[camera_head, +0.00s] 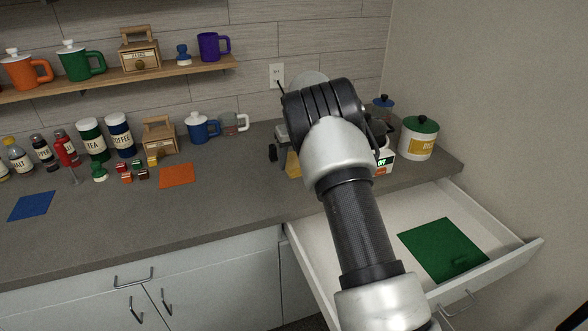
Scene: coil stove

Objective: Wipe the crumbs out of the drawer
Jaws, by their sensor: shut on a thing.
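The drawer (508,258) is pulled open at the lower right, under the counter. A flat green cloth (436,243) lies on its floor, with a small green lump near its front edge. I cannot make out any crumbs; my arm covers the drawer's left part. My gripper (287,150) is partly hidden behind my wrist, above the counter behind the drawer. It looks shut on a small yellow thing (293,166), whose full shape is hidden. The gripper is outside the drawer.
A white appliance with a lit green display (384,161) and a white canister with a green lid (418,138) stand at the right. An orange cloth (177,175), a blue cloth (31,206) and several jars occupy the left counter. The wall bounds the right side.

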